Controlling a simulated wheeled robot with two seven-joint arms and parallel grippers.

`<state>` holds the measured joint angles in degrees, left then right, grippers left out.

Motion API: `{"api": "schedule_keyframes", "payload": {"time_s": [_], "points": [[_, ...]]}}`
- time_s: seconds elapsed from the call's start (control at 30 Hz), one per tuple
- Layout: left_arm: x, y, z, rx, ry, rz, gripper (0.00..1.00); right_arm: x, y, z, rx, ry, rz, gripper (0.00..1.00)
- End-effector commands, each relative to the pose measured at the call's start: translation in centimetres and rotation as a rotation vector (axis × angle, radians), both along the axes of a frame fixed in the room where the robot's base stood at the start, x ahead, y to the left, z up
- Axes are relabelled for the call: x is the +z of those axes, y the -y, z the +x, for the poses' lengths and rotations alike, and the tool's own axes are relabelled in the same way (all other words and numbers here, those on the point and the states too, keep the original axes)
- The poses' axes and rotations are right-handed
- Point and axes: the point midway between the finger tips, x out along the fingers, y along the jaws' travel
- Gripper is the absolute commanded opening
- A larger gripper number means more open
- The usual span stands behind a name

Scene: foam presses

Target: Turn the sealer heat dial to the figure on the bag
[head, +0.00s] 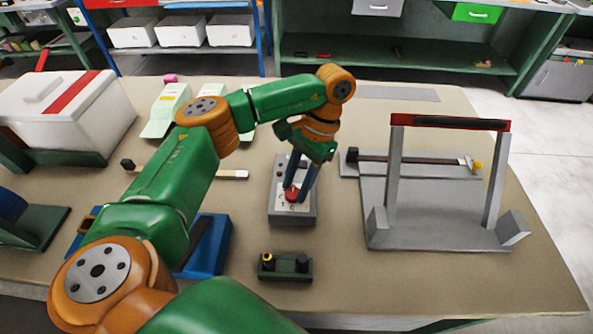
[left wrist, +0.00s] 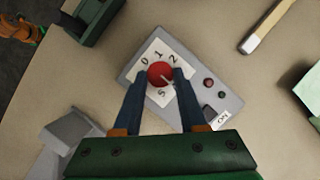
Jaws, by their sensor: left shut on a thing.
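The sealer control box (head: 279,205) is a grey block on the table, with a white face and a red dial (head: 291,195). In the left wrist view the box (left wrist: 222,97) shows the red dial (left wrist: 160,73) with the figures 0, 1 and 2 around it and another mark below. The dial's exact setting is hard to tell. My left gripper (head: 293,188) comes down from above and is shut on the dial, one dark finger on each side. Pale green and white bags (head: 163,112) lie behind my arm, partly hidden; no figure on them is legible. My right gripper is out of view.
A grey press frame (head: 395,180) with a red and black top bar stands to the right. A small green holder (head: 285,267) with dark knobs sits in front. A white box with a red stripe (head: 62,110) is at left. A blue tray (head: 222,245) is partly behind my arm.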

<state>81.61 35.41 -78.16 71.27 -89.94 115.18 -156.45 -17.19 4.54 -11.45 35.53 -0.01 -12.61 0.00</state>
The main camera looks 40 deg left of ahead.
Motion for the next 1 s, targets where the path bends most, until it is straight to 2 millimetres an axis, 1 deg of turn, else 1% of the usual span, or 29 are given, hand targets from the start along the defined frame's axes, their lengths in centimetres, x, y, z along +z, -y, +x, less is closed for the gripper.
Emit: {"api": "schedule_keyframes", "payload": {"time_s": [0.27,0.3,0.37,0.4,0.63,0.7,0.77,0.9,1.0], "points": [[-0.1,0.0,0.0,-0.001,-0.001,-0.001,0.0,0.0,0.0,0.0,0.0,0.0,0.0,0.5],[-0.1,0.0,0.0,0.0,-0.001,-0.001,0.49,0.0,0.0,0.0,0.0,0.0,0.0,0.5],[-0.1,0.0,0.0,0.0,-0.001,-0.001,0.65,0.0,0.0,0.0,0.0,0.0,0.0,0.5],[-0.1,0.0,0.0,0.0,-0.001,-0.001,0.71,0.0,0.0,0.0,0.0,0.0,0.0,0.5],[0.0,0.0,0.0,0.001,0.0,-0.001,0.71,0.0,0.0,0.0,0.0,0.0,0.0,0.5],[0.4,0.1,0.1,0.001,0.0,-0.001,0.71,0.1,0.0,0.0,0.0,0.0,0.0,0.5],[1.3,0.1,0.5,0.001,0.002,0.0,0.71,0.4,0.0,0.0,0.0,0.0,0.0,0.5],[4.4,0.4,1.7,0.002,0.003,0.001,0.71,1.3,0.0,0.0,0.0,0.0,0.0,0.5],[6.0,0.6,2.3,0.002,0.001,0.001,0.71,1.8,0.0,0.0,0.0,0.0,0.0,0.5]]}}
